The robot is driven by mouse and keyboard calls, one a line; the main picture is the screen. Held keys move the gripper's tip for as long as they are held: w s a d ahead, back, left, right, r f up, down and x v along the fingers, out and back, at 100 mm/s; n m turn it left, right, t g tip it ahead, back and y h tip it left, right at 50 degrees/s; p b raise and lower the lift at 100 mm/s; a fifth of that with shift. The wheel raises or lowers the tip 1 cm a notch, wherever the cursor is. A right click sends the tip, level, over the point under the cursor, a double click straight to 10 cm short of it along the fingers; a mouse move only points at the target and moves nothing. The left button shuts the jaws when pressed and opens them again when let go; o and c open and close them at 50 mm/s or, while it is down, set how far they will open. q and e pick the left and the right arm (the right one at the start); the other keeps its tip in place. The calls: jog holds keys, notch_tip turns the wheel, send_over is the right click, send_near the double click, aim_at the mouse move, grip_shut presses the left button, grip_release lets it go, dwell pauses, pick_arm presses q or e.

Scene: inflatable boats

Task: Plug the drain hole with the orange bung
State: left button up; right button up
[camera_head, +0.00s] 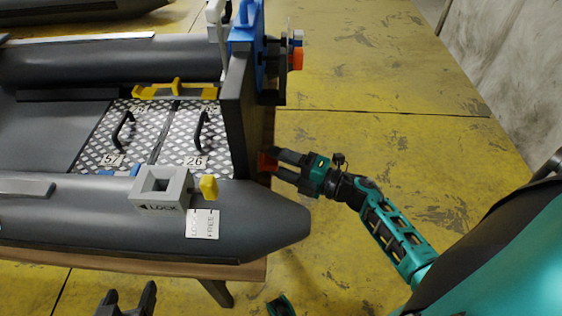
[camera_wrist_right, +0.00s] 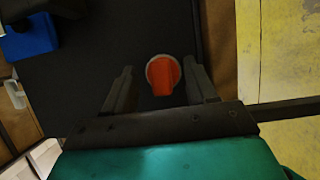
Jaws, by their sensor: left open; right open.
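The orange bung (camera_head: 267,162) is at the outer face of the boat's dark transom (camera_head: 238,110), near its lower end. In the right wrist view the bung (camera_wrist_right: 163,77) shows a flat orange grip with a grey rim around it, against the dark board. My right gripper (camera_head: 281,165) is open, its fingers pointing at the transom; in the wrist view the gripper (camera_wrist_right: 161,88) has one finger on each side of the bung, with gaps. The drain hole itself is not visible. My left gripper (camera_head: 126,300) is open and empty at the bottom edge, in front of the boat.
The grey tube (camera_head: 95,215) carries a block marked LOCK (camera_head: 162,188), a yellow knob (camera_head: 208,187) and a LOCK/FREE plate (camera_head: 202,224). A blue bracket (camera_head: 246,40) sits on the transom, with another orange part (camera_head: 296,58) beside it. The yellow floor (camera_head: 400,110) right of the boat is clear.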

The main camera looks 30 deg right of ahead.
jog(key=v, duration=1.3)
jog(key=shift+p, duration=0.35)
